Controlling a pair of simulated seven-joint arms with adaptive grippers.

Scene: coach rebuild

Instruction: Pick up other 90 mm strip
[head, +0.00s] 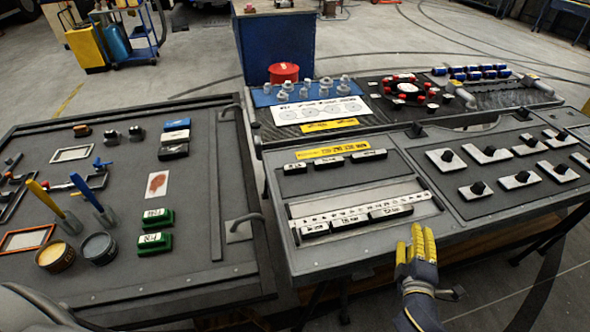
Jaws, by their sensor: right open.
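Several short black strips with white labels lie on the grey board in the middle. Three sit in the upper recess: a left one (295,168), a middle one (328,163) and a right one (369,155). Three more lie end to end in the lower tray (425,187), below a long white marked rail (345,215): a left one (315,229), a middle one (348,221) and a right one (391,212). The labels are too small to read, so I cannot tell which strip is 90 mm. My right gripper (416,240), with yellow fingers, is open and empty at the board's front edge, below the right strip. My left gripper is out of view.
Plates with black knobs (490,154) fill the board's right side. Behind stand a red container (284,72), metal fittings (304,88) and blue cylinders (470,72).

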